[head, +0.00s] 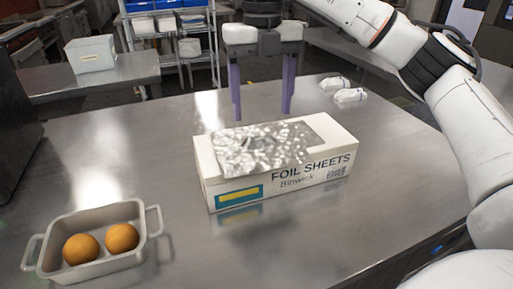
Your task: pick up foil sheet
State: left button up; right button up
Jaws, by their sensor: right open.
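A crumpled silver foil sheet (262,147) lies on top of a white box (285,189) labelled "FOIL SHEETS", toward its left side. The box lies flat on the steel table, near the middle. My right gripper (262,112) points down above and behind the box, with its two purple fingers wide apart. It is open and empty, and does not appear to touch the foil. My left gripper is not in view.
A grey metal pan (97,265) with two orange round things (122,238) stands at the front left of the table (402,170). Two small white wrapped items (350,96) lie behind the box at the right. A white bin (90,54) stands on another table at the back left. The table right of the box is clear.

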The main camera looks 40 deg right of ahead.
aim_at(259, 137)
jog(key=shift+f, duration=0.7)
jog(key=f, duration=0.4)
jog(key=shift+a+f, duration=0.2)
jog(key=shift+a, duration=0.15)
jog(key=shift+f, duration=0.2)
jog(key=c, duration=1.1)
jog(key=shift+r+p, duration=0.85)
jog(key=shift+r, duration=4.15)
